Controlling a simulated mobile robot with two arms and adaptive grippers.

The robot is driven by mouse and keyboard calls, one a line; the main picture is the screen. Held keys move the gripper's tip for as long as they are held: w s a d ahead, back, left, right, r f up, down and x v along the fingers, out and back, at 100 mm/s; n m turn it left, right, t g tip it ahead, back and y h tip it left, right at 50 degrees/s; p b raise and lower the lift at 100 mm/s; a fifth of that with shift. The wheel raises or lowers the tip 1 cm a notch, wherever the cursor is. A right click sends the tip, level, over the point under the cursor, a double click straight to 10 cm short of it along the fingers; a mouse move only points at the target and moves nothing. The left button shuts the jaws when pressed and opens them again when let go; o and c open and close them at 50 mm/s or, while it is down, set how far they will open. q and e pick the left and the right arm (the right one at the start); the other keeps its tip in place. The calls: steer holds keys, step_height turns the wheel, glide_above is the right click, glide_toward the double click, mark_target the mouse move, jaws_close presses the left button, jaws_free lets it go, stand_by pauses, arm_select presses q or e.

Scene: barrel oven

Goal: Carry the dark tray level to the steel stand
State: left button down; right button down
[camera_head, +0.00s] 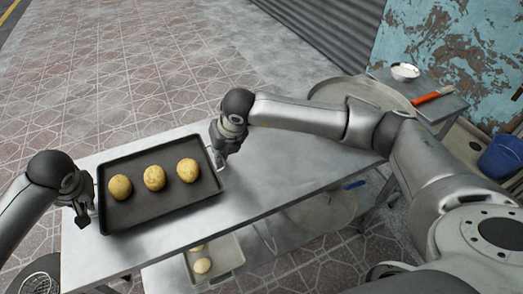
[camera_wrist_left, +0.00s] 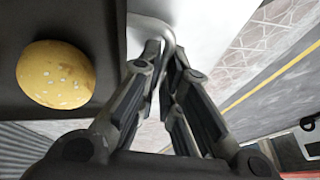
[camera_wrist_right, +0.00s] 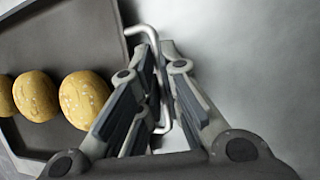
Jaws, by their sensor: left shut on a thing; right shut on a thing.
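The dark tray (camera_head: 160,212) holds three seeded buns, one of them the middle bun (camera_head: 154,178). It is over the left part of the steel stand (camera_head: 270,187) and looks level; I cannot tell whether it touches the top. My left gripper (camera_head: 84,212) is shut on the tray's left handle (camera_wrist_left: 150,27). My right gripper (camera_head: 219,160) is shut on the tray's right handle (camera_wrist_right: 150,38). Buns also show beside the handles in the left wrist view (camera_wrist_left: 56,74) and the right wrist view (camera_wrist_right: 84,98).
A second tray (camera_head: 222,262) with buns is on the stand's lower shelf. The steel top is bare right of the dark tray. A round pan (camera_head: 350,92), a white bowl (camera_head: 405,72) and a red-handled tool (camera_head: 432,94) are at the upper right. A blue bucket (camera_head: 503,157) is at the right edge.

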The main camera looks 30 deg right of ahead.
arm_select(q)
steer(key=shift+a+f, duration=0.1)
steer(key=shift+f, duration=0.3)
arm_select(e)
steer(key=shift+d+f, duration=0.1)
steer(key=shift+f, duration=0.25)
arm_select(q)
steer(key=c, duration=1.6)
jaws_free()
arm_select(e)
steer(key=c, duration=1.6)
jaws_free()
arm_select(q)
steer(key=shift+r, duration=0.1)
arm_select(e)
steer(key=shift+r, duration=0.1)
